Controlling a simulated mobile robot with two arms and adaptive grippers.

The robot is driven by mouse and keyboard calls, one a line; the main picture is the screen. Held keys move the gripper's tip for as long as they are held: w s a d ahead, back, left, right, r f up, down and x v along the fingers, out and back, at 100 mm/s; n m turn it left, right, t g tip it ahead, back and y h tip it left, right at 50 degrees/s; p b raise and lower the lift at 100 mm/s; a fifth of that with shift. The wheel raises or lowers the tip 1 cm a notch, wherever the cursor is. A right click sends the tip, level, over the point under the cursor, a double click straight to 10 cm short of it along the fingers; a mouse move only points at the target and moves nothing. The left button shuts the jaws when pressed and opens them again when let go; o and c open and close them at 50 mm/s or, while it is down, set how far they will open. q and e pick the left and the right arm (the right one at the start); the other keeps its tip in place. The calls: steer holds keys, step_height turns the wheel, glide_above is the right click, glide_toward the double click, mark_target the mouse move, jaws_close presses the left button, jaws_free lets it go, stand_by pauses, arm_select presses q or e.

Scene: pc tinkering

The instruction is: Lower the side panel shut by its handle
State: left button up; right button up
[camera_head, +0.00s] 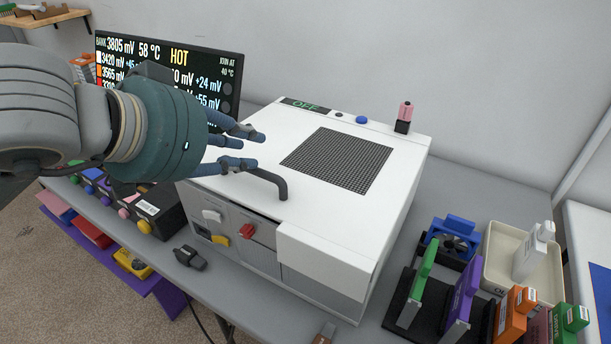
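The white case (405,190) stands on the grey table. Its top panel (300,208) carries a black mesh and looks flat on the case; I cannot tell whether a small gap is left. A dark grey bar handle (270,179) rises from the panel near its front edge. My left gripper (252,149) is above the panel's left part, with its fingers apart and pointing right. The lower finger overlaps the handle's left end; I cannot tell if they touch. Nothing shows between the fingertips. My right gripper is out of view.
A monitor (222,72) stands behind my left arm. A pink and black part (404,117) sits at the case's back right corner. A rack with coloured modules (462,295), a blue fan (452,238) and a cream tray (496,245) stand right of the case.

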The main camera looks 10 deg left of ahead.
arm_select(q)
steer(key=shift+o, duration=0.7)
steer(key=shift+w+d+f, duration=0.35)
steer(key=shift+w+d, duration=0.15)
steer(key=shift+w, duration=0.3)
steer(key=shift+s+a+r, duration=0.2)
steer(key=shift+s, duration=0.25)
steer(key=shift+s+a+r, duration=0.1)
steer(key=shift+s+a, duration=0.05)
steer(key=shift+s, duration=0.05)
steer(key=shift+s+a+r+b, duration=0.2)
steer(key=shift+s+r+b, duration=0.2)
steer(key=shift+s, duration=0.05)
steer(key=shift+v, duration=2.2)
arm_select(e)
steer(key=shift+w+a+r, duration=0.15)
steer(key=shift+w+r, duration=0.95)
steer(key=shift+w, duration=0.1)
